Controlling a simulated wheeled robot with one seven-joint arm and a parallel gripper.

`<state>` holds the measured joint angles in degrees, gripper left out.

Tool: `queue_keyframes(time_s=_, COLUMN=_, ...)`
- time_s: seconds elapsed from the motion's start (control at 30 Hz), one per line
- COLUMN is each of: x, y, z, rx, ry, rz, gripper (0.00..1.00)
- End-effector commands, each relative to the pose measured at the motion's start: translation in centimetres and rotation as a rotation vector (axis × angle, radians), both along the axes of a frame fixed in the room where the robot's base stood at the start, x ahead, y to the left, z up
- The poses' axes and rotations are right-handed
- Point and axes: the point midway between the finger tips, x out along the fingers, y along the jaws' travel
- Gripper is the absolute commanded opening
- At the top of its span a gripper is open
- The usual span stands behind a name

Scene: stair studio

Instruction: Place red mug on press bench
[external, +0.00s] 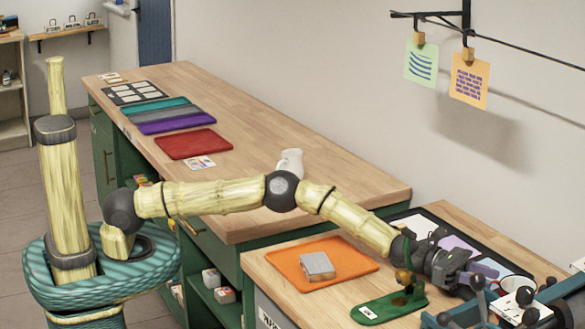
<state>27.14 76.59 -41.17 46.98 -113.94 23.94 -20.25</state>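No red mug is clearly visible in the external view. A white mug-like vessel (290,162) stands on the long wooden bench, beyond my arm. A white rounded object (515,284), possibly a mug, sits at the right among dark machine parts, close to my gripper. The lower wooden bench (262,267) at the front right, with dark blue press-like machinery (560,312) at its right end, appears to be the press bench. My gripper (470,280) is low over its right part. Its fingers blend into dark parts, so its opening and any held thing cannot be made out.
An orange tray (345,252) with a grey block (317,266) lies on the lower bench. A green board (375,309) with an upright piece is beside my gripper. A red mat (193,144) and other mats lie on the long bench. Cards (421,62) hang above.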

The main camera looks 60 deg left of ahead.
Motion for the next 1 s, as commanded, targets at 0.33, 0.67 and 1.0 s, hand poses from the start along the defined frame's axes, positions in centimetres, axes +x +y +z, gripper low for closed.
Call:
queue_keyframes(time_s=0.33, x=-0.8, y=1.5, z=2.8, rx=0.0, ry=-0.008, rz=-0.001, gripper=0.34)
queue_keyframes(time_s=0.67, x=-0.8, y=1.5, z=7.0, rx=0.002, ry=-0.005, rz=-0.001, gripper=0.34)
queue_keyframes(time_s=1.0, x=-0.8, y=1.5, z=7.2, rx=0.002, ry=-0.004, rz=-0.001, gripper=0.34)
